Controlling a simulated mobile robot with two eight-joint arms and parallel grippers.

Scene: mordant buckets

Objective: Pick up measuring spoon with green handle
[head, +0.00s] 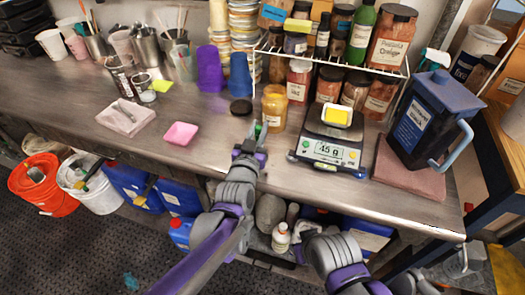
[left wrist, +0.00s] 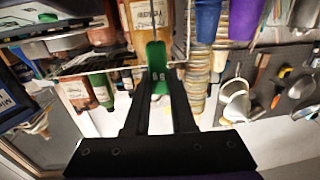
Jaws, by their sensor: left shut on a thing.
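My left gripper (head: 252,143) is at the front of the steel counter, just in front of a jar of yellow powder (head: 274,108). It is shut on the green handle (head: 257,128) of the measuring spoon. In the left wrist view the green handle (left wrist: 157,62) is between the two fingers (left wrist: 160,98), with the labelled jar (left wrist: 146,22) right beyond it. The spoon's bowl cannot be made out. Of my right arm only links show at the bottom of the head view; its gripper is not in view.
A scale (head: 326,151) with a yellow-topped white dish (head: 337,118) stands to the right, beside a dark blue pitcher (head: 428,115). A wire shelf (head: 330,62) with jars is behind. A pink sponge (head: 181,133) lies left; the counter between is clear.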

